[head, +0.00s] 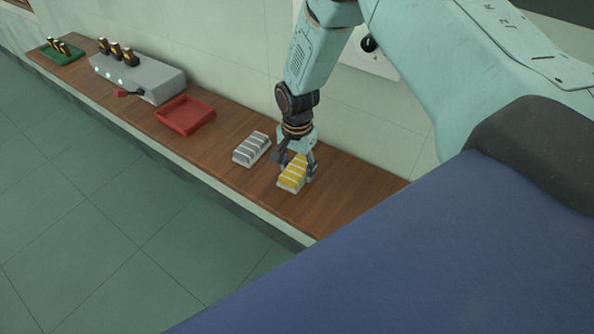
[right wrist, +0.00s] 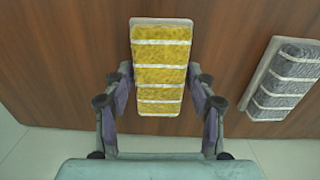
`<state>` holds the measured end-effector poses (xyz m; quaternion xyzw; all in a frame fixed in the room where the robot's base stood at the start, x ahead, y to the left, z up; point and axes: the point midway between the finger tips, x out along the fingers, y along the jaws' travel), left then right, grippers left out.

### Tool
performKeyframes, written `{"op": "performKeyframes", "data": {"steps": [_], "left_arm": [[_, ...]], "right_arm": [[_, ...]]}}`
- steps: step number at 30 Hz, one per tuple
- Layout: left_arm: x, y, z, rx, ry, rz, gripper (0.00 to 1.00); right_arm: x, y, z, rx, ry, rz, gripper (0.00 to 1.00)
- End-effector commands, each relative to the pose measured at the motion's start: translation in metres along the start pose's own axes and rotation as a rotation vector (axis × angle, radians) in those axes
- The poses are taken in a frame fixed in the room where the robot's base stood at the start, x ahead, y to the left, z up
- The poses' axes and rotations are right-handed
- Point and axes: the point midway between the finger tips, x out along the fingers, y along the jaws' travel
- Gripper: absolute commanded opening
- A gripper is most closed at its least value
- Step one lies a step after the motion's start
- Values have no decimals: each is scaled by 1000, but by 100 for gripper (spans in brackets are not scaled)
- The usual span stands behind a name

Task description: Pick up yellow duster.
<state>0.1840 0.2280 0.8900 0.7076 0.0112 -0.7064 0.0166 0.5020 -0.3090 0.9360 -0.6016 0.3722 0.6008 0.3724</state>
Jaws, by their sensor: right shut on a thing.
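The yellow duster (head: 291,174) is a yellow block with white bands on a pale base, on the wooden bench near its right end. My right gripper (head: 298,168) is over it, pointing down, with a finger at each side, and is shut on it. In the right wrist view the yellow duster (right wrist: 160,62) shows between the two fingers of the right gripper (right wrist: 160,82). I cannot tell whether the duster is clear of the bench. My left gripper is not in view.
A grey duster (head: 251,149) lies just left of the yellow one, also in the right wrist view (right wrist: 284,82). Farther left on the bench (head: 215,155) are a red tray (head: 185,115), a grey instrument (head: 140,80) and a green holder (head: 62,52). The wall runs close behind.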

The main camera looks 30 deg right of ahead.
Motion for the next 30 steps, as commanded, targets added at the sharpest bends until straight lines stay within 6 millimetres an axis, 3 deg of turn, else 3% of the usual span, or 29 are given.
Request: {"op": "performKeyframes", "data": {"steps": [11,24,30], "left_arm": [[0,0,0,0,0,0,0],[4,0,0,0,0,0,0],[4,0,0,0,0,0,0]], "right_arm": [[-4,-1,0,0,2,-4,23],[-79,-1,0,0,1,-4,23],[-98,0,0,-1,0,-1,23]]}}
